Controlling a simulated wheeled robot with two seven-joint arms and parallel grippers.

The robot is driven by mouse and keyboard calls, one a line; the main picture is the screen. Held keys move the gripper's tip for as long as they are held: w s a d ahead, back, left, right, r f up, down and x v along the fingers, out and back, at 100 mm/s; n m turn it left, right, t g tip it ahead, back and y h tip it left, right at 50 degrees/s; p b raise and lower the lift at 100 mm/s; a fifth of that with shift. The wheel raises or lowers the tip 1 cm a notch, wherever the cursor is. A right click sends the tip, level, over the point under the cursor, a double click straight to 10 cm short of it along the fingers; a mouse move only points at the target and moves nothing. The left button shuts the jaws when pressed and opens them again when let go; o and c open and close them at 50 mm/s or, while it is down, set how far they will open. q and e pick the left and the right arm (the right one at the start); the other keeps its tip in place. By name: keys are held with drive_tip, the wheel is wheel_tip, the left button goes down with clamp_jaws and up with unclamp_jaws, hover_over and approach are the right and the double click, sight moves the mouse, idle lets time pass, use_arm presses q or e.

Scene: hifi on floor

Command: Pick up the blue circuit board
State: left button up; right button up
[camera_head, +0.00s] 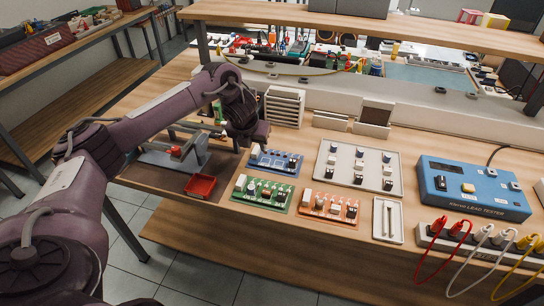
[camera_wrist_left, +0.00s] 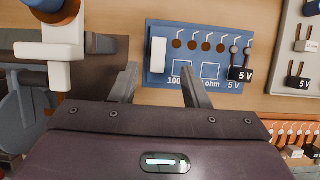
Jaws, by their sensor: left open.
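The blue circuit board (camera_head: 277,163) lies flat on the wooden bench behind the green and orange boards. In the left wrist view the blue board (camera_wrist_left: 215,36) fills the upper middle, with a white block at its left end, a row of brown round parts and a black "5 V" block at its right. My left gripper (camera_head: 248,146) is above the bench at the board's left end. In the left wrist view its two fingers (camera_wrist_left: 160,74) are spread and empty, pointing at the board's near edge. Whether they touch the board cannot be told. My right gripper is not in view.
The green board (camera_head: 264,206) and orange board (camera_head: 318,207) lie in front. A grey component plate (camera_head: 375,151) lies right, beside the blue tester (camera_head: 462,199). A vise-like tool (camera_head: 165,150) and red tray (camera_head: 201,186) stand left. A white slotted rack (camera_head: 284,106) stands behind.

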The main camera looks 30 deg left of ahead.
sight(255, 150)
use_arm(q)
drive_tip(key=x, duration=0.3)
drive_tip(key=shift+w+a+f, duration=0.1)
drive_tip(key=shift+a+f, duration=0.05)
drive_tip(key=shift+f, duration=0.15)
clamp_jaws()
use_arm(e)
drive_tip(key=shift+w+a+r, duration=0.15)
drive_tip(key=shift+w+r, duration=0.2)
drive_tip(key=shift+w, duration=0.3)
use_arm(q)
drive_tip(key=shift+r, duration=0.1)
